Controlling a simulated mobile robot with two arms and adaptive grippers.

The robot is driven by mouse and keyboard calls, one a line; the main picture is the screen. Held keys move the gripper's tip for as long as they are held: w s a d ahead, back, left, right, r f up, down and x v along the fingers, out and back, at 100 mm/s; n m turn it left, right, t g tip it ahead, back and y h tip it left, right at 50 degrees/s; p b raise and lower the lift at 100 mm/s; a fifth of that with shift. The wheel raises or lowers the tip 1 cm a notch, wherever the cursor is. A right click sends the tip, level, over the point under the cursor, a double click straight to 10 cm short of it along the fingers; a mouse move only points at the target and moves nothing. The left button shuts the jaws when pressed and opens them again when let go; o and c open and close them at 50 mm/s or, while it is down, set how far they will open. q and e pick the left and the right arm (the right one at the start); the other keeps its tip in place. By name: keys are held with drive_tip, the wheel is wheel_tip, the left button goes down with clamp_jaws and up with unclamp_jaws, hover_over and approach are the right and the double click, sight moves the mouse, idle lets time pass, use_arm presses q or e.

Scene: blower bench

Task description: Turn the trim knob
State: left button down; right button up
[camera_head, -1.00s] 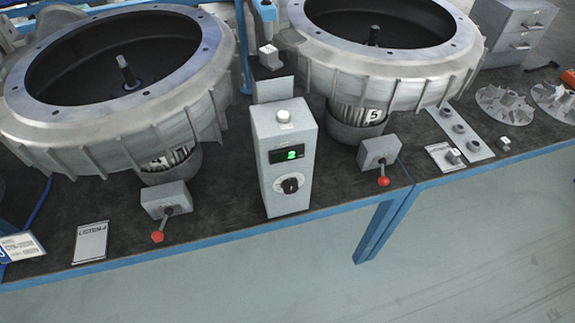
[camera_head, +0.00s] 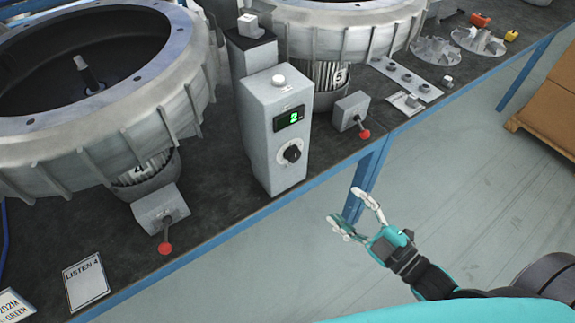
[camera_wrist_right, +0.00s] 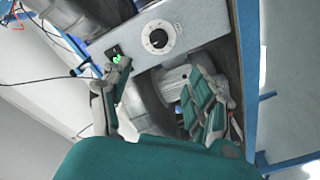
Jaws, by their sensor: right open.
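The trim knob (camera_head: 291,153) is a round black knob with a pale pointer on the front of an upright grey control box (camera_head: 262,140). A green display on the box reads 2, above the knob. In the right wrist view the knob (camera_wrist_right: 158,38) shows on a white dial, beyond the fingertips. My right gripper (camera_head: 346,206) is open and empty, in front of the bench edge, to the right of and below the knob, apart from it. In the wrist view its spread fingers (camera_wrist_right: 157,75) stand at both sides of the picture's middle. My left gripper is out of view.
Fan wheels (camera_head: 435,50) lie at the back right. The floor before the blue-edged bench is clear.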

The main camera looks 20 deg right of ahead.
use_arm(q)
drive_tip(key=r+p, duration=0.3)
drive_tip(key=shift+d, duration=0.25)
use_arm(e)
approach(296, 157)
drive_tip(key=x, duration=0.9)
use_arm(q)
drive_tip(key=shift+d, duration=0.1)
use_arm(e)
drive_tip(key=c, duration=1.1)
